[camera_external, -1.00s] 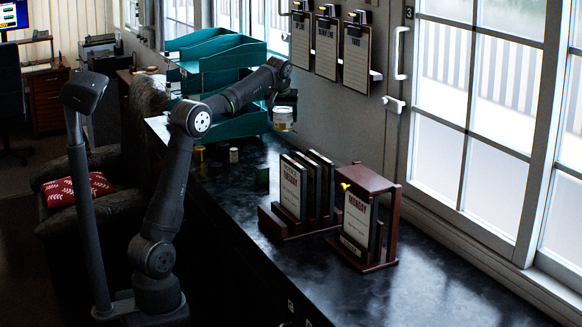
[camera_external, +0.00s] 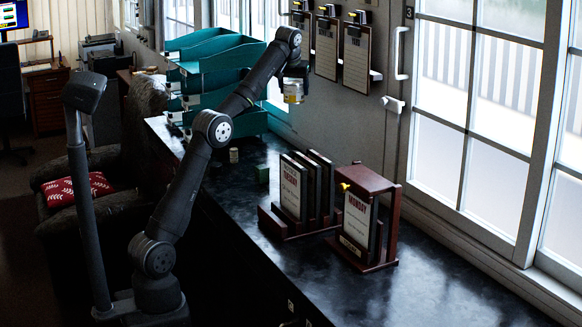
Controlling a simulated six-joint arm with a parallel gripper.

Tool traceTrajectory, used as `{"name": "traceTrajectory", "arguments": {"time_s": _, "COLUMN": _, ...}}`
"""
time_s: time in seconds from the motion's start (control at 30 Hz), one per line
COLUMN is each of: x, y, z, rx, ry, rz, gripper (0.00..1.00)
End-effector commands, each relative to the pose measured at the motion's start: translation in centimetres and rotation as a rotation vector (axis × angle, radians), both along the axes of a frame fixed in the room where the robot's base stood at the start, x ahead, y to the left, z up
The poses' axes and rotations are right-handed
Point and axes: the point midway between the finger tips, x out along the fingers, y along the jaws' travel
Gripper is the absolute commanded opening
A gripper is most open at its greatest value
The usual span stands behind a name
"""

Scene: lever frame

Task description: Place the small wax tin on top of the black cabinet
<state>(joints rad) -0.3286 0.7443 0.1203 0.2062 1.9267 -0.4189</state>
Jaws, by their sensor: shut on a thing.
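My gripper (camera_external: 296,74) is shut on a small pale tin with a yellowish band (camera_external: 293,91), which I take to be the wax tin. The tin hangs upright below the gripper, in the air in front of the grey wall. It is clear of any surface, to the right of the teal trays. The long black cabinet (camera_external: 440,285) runs from the back left to the front right, with a dark, glossy top. The fingers are small and dark here, and their contact with the tin is hard to make out.
Teal stacked trays (camera_external: 215,60) stand at the cabinet's far end. Wooden racks with signs (camera_external: 300,195) (camera_external: 368,215) occupy the middle. The front right top is clear. Clipboards (camera_external: 357,55) hang on the wall.

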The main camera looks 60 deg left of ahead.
Motion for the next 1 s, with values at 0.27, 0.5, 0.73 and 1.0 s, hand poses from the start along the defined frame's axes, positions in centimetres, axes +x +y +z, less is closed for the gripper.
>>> {"name": "traceTrajectory", "arguments": {"time_s": 0.27, "x": 3.1, "y": -10.3, "z": 0.1, "rx": 0.001, "ry": -0.001, "rz": -0.188, "gripper": 0.34}}
{"name": "traceTrajectory", "arguments": {"time_s": 0.5, "x": 4.5, "y": -22.6, "z": 0.1, "rx": 0.001, "ry": -0.001, "rz": -0.403, "gripper": 0.34}}
{"name": "traceTrajectory", "arguments": {"time_s": 0.73, "x": 3.7, "y": -34.3, "z": 0.2, "rx": 0.001, "ry": -0.001, "rz": -0.607, "gripper": 0.34}}
{"name": "traceTrajectory", "arguments": {"time_s": 1.0, "x": 0.0, "y": -47.6, "z": 0.2, "rx": 0.001, "ry": 0.000, "rz": -0.849, "gripper": 0.34}}
